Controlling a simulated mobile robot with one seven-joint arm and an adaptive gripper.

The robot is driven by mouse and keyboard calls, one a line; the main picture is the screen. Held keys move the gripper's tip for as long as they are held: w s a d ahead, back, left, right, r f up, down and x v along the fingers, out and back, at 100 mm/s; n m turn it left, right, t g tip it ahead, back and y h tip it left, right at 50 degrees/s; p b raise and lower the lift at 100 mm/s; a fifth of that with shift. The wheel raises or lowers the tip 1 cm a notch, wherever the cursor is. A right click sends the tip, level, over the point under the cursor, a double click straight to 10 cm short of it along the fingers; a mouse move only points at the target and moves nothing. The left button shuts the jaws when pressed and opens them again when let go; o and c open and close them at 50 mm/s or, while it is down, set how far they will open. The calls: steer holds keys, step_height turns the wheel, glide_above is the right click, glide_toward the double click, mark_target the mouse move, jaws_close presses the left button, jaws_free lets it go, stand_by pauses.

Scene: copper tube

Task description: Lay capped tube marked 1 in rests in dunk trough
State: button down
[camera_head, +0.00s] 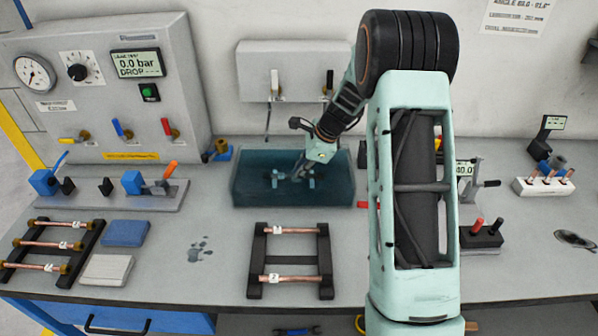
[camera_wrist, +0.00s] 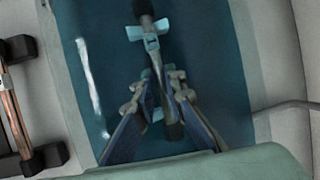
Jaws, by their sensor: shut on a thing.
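The dunk trough (camera_head: 250,190) is a dark teal tank of water at the back middle of the bench, and it fills much of the wrist view (camera_wrist: 215,60). My gripper (camera_head: 299,172) reaches down into it. In the wrist view the fingers (camera_wrist: 162,98) are shut on a slim tube (camera_wrist: 154,58) that lies lengthwise in the trough and looks dull under the water. A light blue rest (camera_wrist: 150,34) shows at the tube's far part. Whether the tube bears on the rests cannot be told. Its marking is not readable.
A black rack (camera_head: 258,262) in front of the trough holds two copper tubes with white labels. A left rack (camera_head: 84,247) holds several more. Blue and grey pads (camera_head: 125,233) lie between. The gauge panel (camera_head: 150,95) stands at the back left, valves before it.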

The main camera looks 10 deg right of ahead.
steer(key=shift+f, duration=0.15)
steer(key=c, duration=1.9)
jaws_free()
steer(key=v, duration=1.2)
